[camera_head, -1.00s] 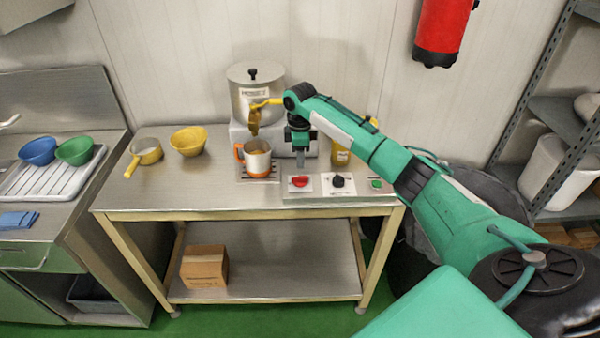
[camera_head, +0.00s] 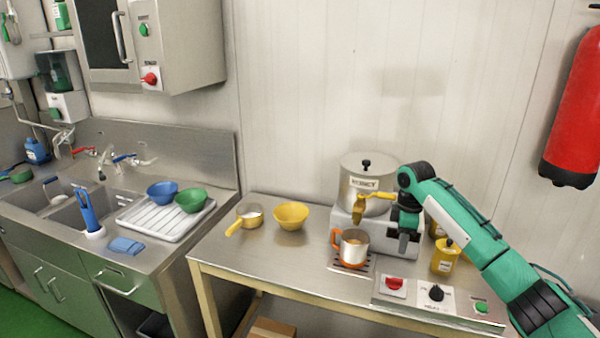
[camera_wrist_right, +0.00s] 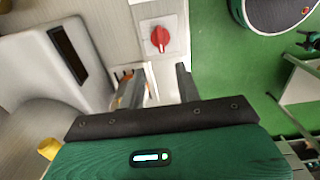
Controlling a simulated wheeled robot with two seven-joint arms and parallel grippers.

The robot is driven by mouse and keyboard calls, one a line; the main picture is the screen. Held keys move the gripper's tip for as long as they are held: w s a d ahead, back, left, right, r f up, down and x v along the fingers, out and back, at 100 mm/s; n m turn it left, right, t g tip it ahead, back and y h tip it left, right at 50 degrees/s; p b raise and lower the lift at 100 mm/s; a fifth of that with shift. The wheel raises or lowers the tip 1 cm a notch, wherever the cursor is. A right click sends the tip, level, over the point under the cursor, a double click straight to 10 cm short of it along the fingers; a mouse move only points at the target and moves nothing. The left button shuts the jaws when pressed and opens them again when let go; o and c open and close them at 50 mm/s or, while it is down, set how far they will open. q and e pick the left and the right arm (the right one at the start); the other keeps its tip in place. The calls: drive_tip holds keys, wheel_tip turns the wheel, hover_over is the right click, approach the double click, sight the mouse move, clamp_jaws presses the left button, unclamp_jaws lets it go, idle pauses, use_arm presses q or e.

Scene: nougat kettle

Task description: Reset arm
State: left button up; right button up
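My right gripper (camera_head: 403,246) points down just right of the orange-handled metal jug (camera_head: 353,248), in front of the kettle's grey base. In the right wrist view its two fingers (camera_wrist_right: 158,88) stand apart with a gap between them, and nothing is held. The jug's orange part shows beyond the fingers there. The steel nougat kettle (camera_head: 360,190) with its black-knobbed lid stands behind, with a yellow spout lever (camera_head: 374,206) on its front. My left gripper is not in view.
A red knob (camera_head: 394,286), a black knob (camera_head: 436,293) and a green button sit on the front panel. Yellow jars (camera_head: 445,258) stand to the right. A yellow bowl (camera_head: 291,216) and a yellow-handled pan (camera_head: 248,215) are on the left of the table. The sink is further left.

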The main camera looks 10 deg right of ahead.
drive_tip(key=s+a+f+m+t, duration=0.1)
drive_tip(key=s+a+f+m, duration=0.1)
drive_tip(key=s+a+f, duration=1.7)
drive_tip(key=s+m+t, duration=0.3)
drive_tip(key=s+m, duration=0.5)
drive_tip(key=s, duration=1.5)
wheel_tip(320, 180, down, 29)
drive_tip(key=g, duration=0.2)
drive_tip(key=s+d+f+g, duration=0.1)
drive_tip(key=s+d+f, duration=0.1)
drive_tip(key=s+f, duration=1.7)
drive_tip(key=shift+s+d+f+n, duration=0.15)
drive_tip(key=shift+d+f+n, duration=0.2)
drive_tip(key=shift+f, duration=0.4)
